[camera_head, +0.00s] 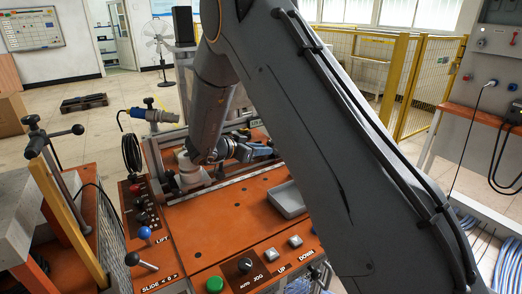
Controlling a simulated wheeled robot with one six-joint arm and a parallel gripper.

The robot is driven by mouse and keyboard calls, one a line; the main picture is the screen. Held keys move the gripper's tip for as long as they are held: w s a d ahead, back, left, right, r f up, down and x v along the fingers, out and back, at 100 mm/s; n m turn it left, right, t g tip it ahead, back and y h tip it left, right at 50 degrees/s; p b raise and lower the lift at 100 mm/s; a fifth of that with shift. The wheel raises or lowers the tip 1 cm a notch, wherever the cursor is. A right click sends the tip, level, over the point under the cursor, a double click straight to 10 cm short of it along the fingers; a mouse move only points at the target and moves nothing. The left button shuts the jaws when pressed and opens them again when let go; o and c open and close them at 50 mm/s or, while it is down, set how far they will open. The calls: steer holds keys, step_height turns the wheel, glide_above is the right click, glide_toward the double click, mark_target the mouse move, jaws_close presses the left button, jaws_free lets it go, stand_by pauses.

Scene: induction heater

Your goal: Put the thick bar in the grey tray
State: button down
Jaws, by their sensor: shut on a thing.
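The grey tray (289,201) is a shallow open box on the orange machine top, right of centre and partly behind my large arm link. Its visible inside looks empty. My gripper (263,151) is at the end of my wrist, above the back part of the orange top, behind the tray and a little to its left. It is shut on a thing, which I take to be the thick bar. The bar itself is too small and too hidden to make out.
The orange top (215,225) is mostly clear left of the tray. Along its front stand a green button (214,284), a black knob (244,265) and grey push buttons (295,241). A yellow fence (425,85) is behind.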

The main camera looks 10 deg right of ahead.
steer(key=shift+a, duration=0.15)
steer(key=shift+s+a+p, duration=0.2)
steer(key=shift+s+a, duration=0.05)
steer(key=shift+a, duration=0.4)
steer(key=shift+s+a+p, duration=0.15)
steer(key=shift+s+a, duration=0.05)
steer(key=shift+a, duration=0.5)
steer(key=shift+s+a+p, duration=0.2)
steer(key=shift+s+a, duration=0.05)
steer(key=shift+a, duration=0.4)
steer(key=c, duration=1.5)
jaws_free()
steer(key=shift+o, duration=0.2)
steer(key=shift+a, duration=0.1)
